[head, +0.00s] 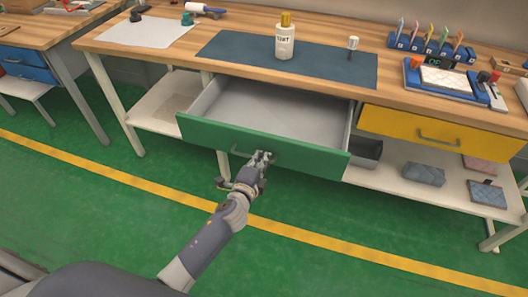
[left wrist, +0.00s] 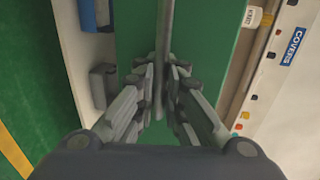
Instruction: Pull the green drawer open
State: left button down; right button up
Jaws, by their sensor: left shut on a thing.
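The green drawer (head: 310,154) hangs under the workbench and stands well open, its pale inside empty. Its metal handle (head: 237,152) is on the front panel. My left gripper (head: 262,157) is at the handle and shut on it, partly hiding it. In the left wrist view, the handle bar (left wrist: 164,50) runs between the two fingers of the left gripper (left wrist: 161,85), with the green drawer front (left wrist: 208,45) behind. My right gripper is in neither view.
A closed yellow drawer (head: 437,132) is to the right. The bench top holds a dark mat (head: 230,48), a white bottle (head: 285,42) and a blue rack (head: 430,48). A lower shelf (head: 390,182) holds boxes. The green floor (head: 330,215) in front is clear.

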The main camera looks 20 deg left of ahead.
pick_arm(q)
jog(key=shift+s+r, duration=0.1)
jog(key=shift+s, duration=0.55)
jog(key=c, duration=2)
grip_release()
jog(key=shift+o, duration=0.2)
jog(key=v, duration=1.2)
